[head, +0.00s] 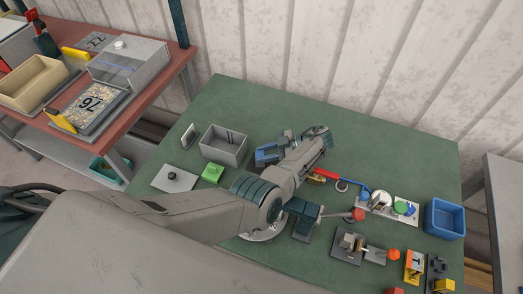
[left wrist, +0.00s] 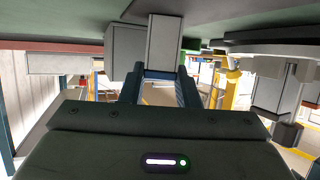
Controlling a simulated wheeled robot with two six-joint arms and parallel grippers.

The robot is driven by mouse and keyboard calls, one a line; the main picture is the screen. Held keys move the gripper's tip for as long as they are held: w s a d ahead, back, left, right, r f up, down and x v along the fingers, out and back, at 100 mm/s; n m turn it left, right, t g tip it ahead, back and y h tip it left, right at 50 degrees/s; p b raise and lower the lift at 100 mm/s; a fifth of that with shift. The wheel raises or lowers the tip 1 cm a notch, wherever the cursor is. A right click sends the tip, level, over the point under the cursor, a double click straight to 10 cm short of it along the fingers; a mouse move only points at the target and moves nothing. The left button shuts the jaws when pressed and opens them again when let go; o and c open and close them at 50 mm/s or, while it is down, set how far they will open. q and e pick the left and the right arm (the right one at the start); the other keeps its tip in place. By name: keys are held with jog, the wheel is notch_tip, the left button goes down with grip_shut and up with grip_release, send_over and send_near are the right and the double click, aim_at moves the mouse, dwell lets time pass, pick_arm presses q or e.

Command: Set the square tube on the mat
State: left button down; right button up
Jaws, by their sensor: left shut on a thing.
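My left gripper (head: 265,154) reaches in over the green table, its blue fingers pointing left in the head view. In the left wrist view the gripper (left wrist: 161,88) is shut on a light grey square tube (left wrist: 164,42), which stands out beyond the fingertips toward the table surface. In the head view the tube is hard to make out between the fingers and my arm. A dark grey surface shows near the tube's far end in the left wrist view; I cannot tell whether it is the mat or whether the tube touches it. My right gripper is not in view.
A grey open bin (head: 224,145) and a green block (head: 212,173) stand left of the gripper, near a grey plate with a black knob (head: 173,179). A blue bin (head: 444,218) and several small fixtures stand on the right. The table's back area is clear.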

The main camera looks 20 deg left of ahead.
pick_arm(q)
jog(key=shift+s+d, duration=0.2)
jog(key=shift+d, duration=0.05)
jog(key=shift+d+f+b, duration=0.1)
jog(key=shift+d+b, duration=0.2)
jog(key=c, duration=1.4)
grip_release()
jog(key=o, duration=0.3)
jog(key=shift+w+a, duration=0.1)
jog(key=shift+a, duration=0.1)
jog(key=shift+r+p, duration=0.2)
jog(key=shift+p, duration=0.1)
jog(key=shift+d, duration=0.25)
jog(key=b+v, duration=0.1)
jog(key=v, duration=0.4)
jog(key=shift+w+d+r, duration=0.1)
jog(key=shift+w+d, duration=0.1)
jog(key=shift+d, duration=0.05)
jog(key=shift+w+d+r, duration=0.15)
jog(key=shift+d+r, duration=0.1)
jog(key=shift+d, duration=0.2)
jog(key=shift+d+r, duration=0.1)
jog(key=shift+d, duration=0.1)
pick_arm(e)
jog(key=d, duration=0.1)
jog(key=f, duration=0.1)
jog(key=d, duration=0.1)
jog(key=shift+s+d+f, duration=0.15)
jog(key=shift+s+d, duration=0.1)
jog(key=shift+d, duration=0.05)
